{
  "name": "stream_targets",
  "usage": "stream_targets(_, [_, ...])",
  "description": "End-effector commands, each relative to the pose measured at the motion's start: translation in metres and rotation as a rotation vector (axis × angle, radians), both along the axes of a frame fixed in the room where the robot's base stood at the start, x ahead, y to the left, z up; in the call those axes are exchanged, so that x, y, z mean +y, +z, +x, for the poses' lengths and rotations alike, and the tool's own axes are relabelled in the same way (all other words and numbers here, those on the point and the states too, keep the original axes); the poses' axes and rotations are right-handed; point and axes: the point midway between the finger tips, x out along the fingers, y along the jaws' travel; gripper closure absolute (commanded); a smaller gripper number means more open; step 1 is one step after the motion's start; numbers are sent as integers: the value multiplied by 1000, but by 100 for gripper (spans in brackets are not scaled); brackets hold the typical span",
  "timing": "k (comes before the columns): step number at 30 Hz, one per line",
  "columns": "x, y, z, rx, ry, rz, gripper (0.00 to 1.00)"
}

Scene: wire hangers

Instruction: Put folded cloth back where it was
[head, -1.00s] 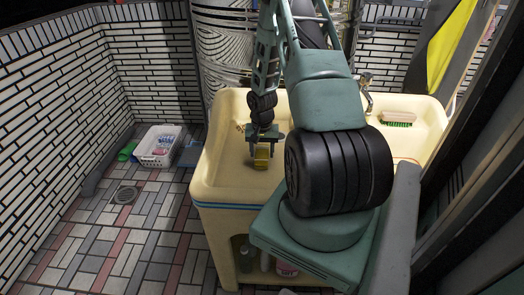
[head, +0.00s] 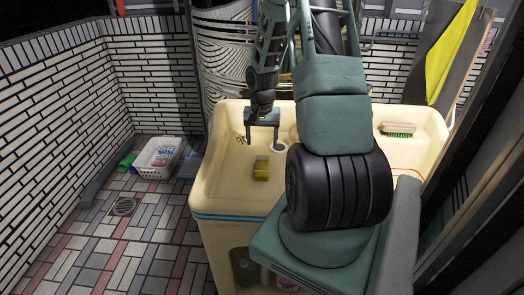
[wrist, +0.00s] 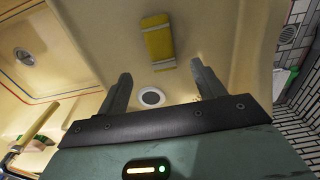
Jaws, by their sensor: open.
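The folded cloth (head: 261,168) is a small yellow block with paler ends. It lies in the left basin of the cream sink (head: 228,193), and it also shows in the wrist view (wrist: 158,42). My gripper (head: 262,137) is open and empty, apart from the cloth, on its far side in the head view. In the wrist view the two fingers (wrist: 161,70) are spread, with the cloth beyond their tips.
A round drain (wrist: 151,97) shows in the basin. A brush with green bristles (head: 398,130) lies on the sink's right side. A white basket (head: 158,158) stands on the tiled floor at left. A yellow cloth (head: 449,50) hangs at the upper right. The basin around the folded cloth is clear.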

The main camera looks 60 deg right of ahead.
Motion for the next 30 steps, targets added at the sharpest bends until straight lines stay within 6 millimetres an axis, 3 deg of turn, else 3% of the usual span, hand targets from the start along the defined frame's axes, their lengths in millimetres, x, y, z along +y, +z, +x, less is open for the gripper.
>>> stream_targets(3, [0,11,0,0,-1,-1,32])
stream_targets(10, [2,16,0,1,3,2,32])
stream_targets(14, [27,26,18,-5,79,2,32])
stream_targets(17, [79,43,44,-14,226,5,32])
stream_targets(22, [208,80,68,-26,578,15,32])
stream_targets(26, [303,104,54,-32,854,23,32])
stream_targets(30, [391,124,12,-34,1152,30,32])
